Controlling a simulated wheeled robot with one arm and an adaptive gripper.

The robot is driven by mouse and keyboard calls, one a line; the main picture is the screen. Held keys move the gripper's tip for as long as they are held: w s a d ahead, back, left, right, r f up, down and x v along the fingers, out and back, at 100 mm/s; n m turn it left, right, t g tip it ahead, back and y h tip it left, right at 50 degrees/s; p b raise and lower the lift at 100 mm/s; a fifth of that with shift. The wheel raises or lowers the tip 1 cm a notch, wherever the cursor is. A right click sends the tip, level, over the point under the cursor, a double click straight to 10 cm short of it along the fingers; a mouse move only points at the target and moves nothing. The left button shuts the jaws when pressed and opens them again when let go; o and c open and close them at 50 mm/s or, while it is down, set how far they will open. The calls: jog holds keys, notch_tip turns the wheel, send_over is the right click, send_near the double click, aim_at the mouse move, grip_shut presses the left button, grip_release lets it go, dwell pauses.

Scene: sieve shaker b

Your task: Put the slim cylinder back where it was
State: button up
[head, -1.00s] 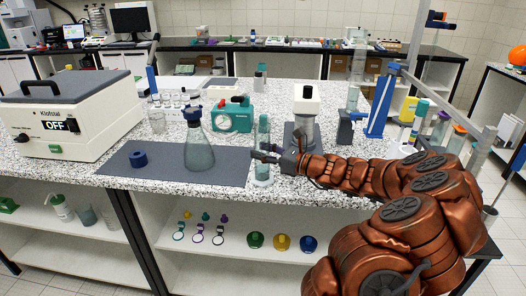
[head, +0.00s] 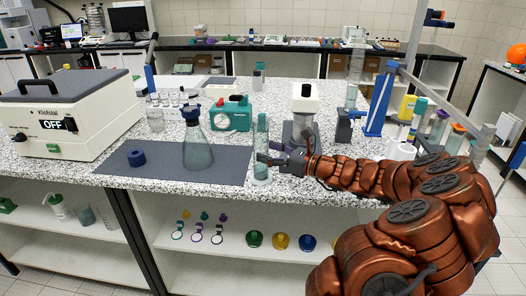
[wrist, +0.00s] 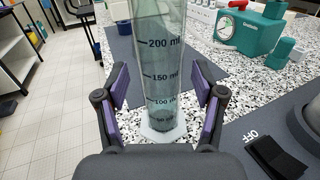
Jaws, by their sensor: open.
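The slim cylinder (head: 262,138) is a tall clear graduated measuring cylinder. It stands upright on the speckled counter, close to the front edge and just right of the dark mat. My gripper (head: 262,158) comes from the right at its lower part. In the wrist view the cylinder (wrist: 160,65) with its pale base (wrist: 163,133) stands ahead between the spread fingers of my gripper (wrist: 165,95). Gaps show on both sides, so the fingers do not grip it. Its top is cut off in the wrist view.
A conical flask (head: 197,148) with a blue collar and a blue ring (head: 137,158) are on the dark mat (head: 165,172). A teal device (head: 231,115) stands behind. A white-and-grey instrument (head: 304,105) stands right of the cylinder. The shaker (head: 60,120) reads OFF at left.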

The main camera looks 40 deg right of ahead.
jog(key=v, duration=0.9)
jog(key=shift+b, duration=0.45)
jog(key=a+n+g+y, duration=0.4)
jog(key=a+n+g, duration=0.4)
jog(key=a, duration=1)
jog(key=s+a+f+n+g, duration=0.1)
jog(key=s+a+n+g, duration=0.1)
jog(key=s+a+n, duration=0.3)
jog(key=s+a+f+n+g, duration=0.1)
jog(key=a+n+g, duration=0.2)
jog(key=a, duration=0.4)
jog(key=s+a+f+n+g+h, duration=0.2)
jog(key=s+a+n+h, duration=0.15)
jog(key=s, duration=0.25)
jog(key=s+a+f+n+g+h, duration=0.2)
jog(key=s+n, duration=0.3)
jog(key=s+d+f+n+g+h, duration=0.1)
jog(key=s+d+n+h, duration=0.5)
jog(key=s, duration=0.4)
jog(key=shift+f, duration=0.25)
